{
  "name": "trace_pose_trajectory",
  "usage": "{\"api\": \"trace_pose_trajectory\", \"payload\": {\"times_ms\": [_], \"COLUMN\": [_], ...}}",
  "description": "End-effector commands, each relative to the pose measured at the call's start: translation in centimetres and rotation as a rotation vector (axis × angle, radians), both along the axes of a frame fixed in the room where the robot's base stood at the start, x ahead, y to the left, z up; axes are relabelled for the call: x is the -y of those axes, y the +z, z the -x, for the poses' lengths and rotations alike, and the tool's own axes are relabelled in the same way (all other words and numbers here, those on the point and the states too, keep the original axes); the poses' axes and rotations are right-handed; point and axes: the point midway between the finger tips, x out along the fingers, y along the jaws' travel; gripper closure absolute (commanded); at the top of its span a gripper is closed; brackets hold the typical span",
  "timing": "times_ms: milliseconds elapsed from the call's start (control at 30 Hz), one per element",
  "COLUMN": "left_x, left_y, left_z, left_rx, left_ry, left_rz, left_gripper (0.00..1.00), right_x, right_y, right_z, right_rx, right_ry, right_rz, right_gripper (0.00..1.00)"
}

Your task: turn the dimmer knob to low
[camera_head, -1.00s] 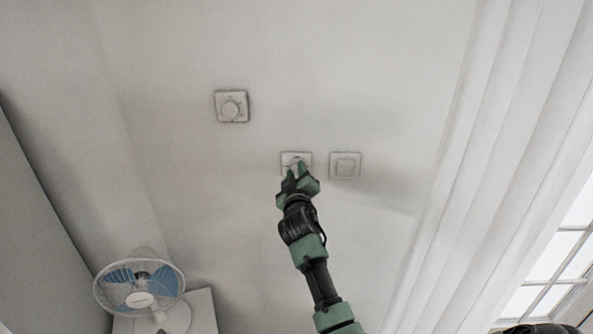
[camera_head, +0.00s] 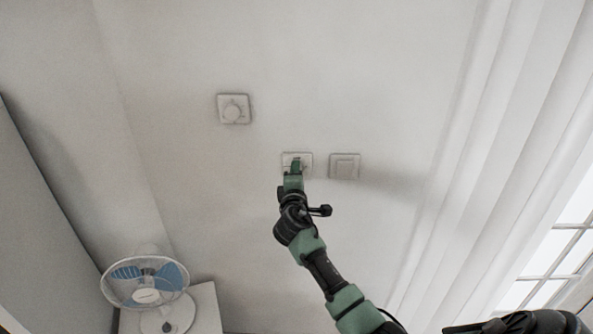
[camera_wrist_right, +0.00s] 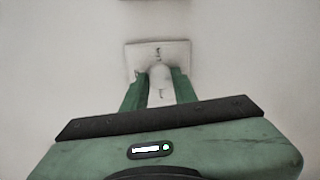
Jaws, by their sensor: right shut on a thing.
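The dimmer knob (camera_wrist_right: 160,82) is white and sits on a square white wall plate (camera_wrist_right: 178,52). In the right wrist view it lies between the two green fingers of my right gripper (camera_wrist_right: 160,90), which is shut on it. In the head view the same plate (camera_head: 304,158) is at the middle of the wall. My right gripper (camera_head: 296,166) reaches it from below, seen nearly edge-on, and hides most of the knob. The knob's pointer and exact setting cannot be made out. My left gripper is not in view.
A flat square switch (camera_head: 345,167) is close to the right of the plate. A blue-bladed fan (camera_head: 146,283) stands on a white surface (camera_head: 207,306) at lower left. Curtains (camera_head: 490,170) hang at right.

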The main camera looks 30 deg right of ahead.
Motion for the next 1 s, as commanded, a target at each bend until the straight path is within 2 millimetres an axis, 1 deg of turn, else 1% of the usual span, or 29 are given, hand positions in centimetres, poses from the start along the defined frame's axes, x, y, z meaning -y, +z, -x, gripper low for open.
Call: {"api": "trace_pose_trajectory", "payload": {"times_ms": [33,233,1000], "left_x": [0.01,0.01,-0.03], "left_y": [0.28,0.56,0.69], "left_z": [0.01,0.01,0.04], "left_rx": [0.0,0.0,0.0], "left_ry": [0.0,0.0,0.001], "left_rz": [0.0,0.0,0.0], "left_gripper": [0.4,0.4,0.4], "right_x": [-0.02,-0.01,-0.1], "right_y": [0.03,-0.06,-0.3], "right_z": [0.0,-0.01,-0.05], "right_rx": [-0.029,-0.139,-0.567], "right_ry": [0.0,-0.001,0.0], "right_rz": [0.036,0.191,0.783], "right_gripper": [1.0,1.0,1.0]}}
